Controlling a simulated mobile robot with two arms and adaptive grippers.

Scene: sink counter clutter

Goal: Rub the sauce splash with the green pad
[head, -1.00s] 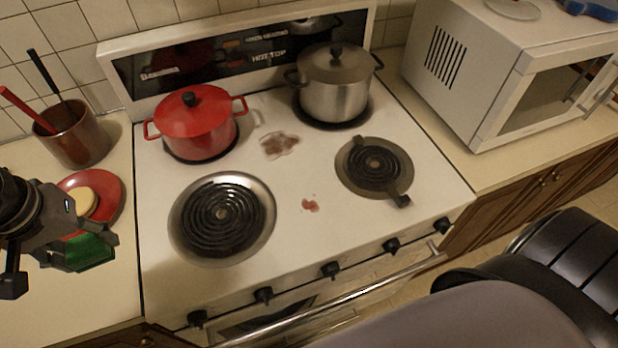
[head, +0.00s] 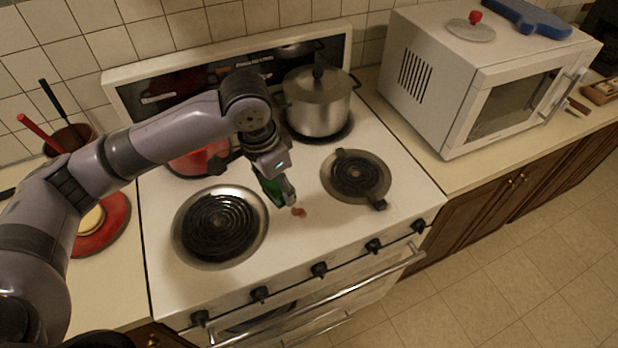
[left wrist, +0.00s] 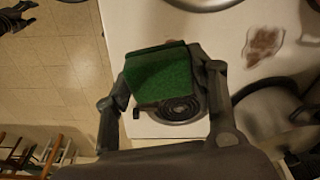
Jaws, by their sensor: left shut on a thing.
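The sauce splash (head: 299,212) is a small reddish spot on the white stove top, between the two front burners. My left gripper (head: 277,190) is shut on the green pad (head: 265,187), just left of and behind the splash in the head view. The pad also shows between the fingers in the left wrist view (left wrist: 160,78). I cannot tell whether the pad touches the stove top.
A brown stain (left wrist: 265,42) also marks the stove. My arm partly hides the red pot (head: 190,163). A steel pot (head: 318,105) stands back right. A red plate (head: 112,232) lies on the left counter, a microwave (head: 450,85) stands right.

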